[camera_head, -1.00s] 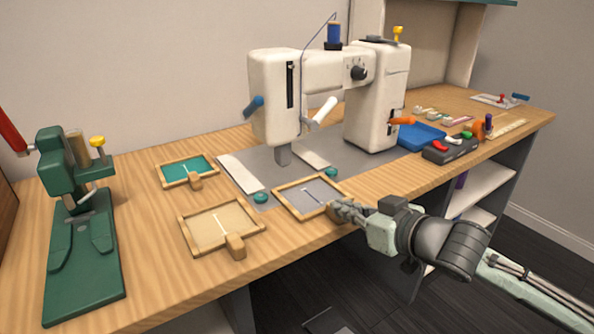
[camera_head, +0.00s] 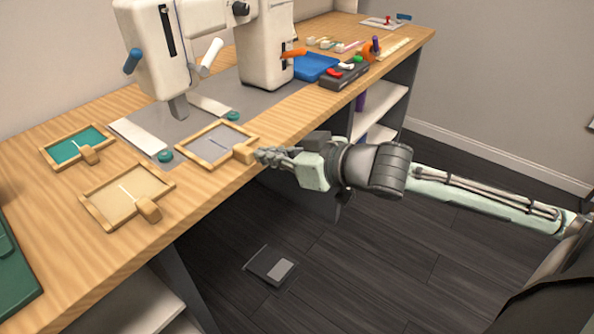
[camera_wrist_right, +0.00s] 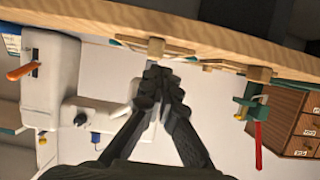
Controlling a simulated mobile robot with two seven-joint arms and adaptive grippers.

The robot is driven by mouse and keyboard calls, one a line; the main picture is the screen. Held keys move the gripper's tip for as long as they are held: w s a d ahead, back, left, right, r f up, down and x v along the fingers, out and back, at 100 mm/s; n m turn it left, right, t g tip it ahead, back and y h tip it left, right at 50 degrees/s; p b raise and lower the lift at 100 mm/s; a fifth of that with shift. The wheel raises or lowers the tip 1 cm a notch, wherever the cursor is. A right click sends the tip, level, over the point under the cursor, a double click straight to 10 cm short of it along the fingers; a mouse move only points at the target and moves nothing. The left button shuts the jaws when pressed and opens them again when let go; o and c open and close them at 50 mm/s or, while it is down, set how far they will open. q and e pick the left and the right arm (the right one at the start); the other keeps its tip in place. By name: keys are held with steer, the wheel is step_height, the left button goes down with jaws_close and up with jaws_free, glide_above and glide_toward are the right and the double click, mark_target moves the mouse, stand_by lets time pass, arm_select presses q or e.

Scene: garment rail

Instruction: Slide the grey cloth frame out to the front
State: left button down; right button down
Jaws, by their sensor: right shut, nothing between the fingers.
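The grey cloth frame (camera_head: 190,153) is a wooden frame around grey cloth with a short dark mark. It lies flat at the front of the sewing machine, partly over the grey mat. Its wooden handle block (camera_head: 244,153) points toward the table's front edge; a handle block (camera_wrist_right: 156,47) also shows in the right wrist view. My right gripper (camera_head: 260,156) is shut and empty, its fingertips just off the handle's front end. I cannot tell whether they touch it. The right wrist view shows its closed fingers (camera_wrist_right: 165,73) pointing at that block. My left gripper is not in view.
A beige cloth frame (camera_head: 126,192) and a green cloth frame (camera_head: 76,146) lie to the left. The white sewing machine (camera_head: 265,50) stands behind. A blue tray (camera_head: 315,66) and a dark holder (camera_head: 343,76) are at the right. The floor before the table holds a dark flat object (camera_head: 270,266).

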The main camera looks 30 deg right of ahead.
arm_select(q)
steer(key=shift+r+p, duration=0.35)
steer(key=shift+p, duration=0.1)
arm_select(e)
steer(key=s+d, duration=0.2)
steer(key=s, duration=0.4)
steer(key=shift+s+d, duration=0.25)
steer(key=shift+s, duration=0.05)
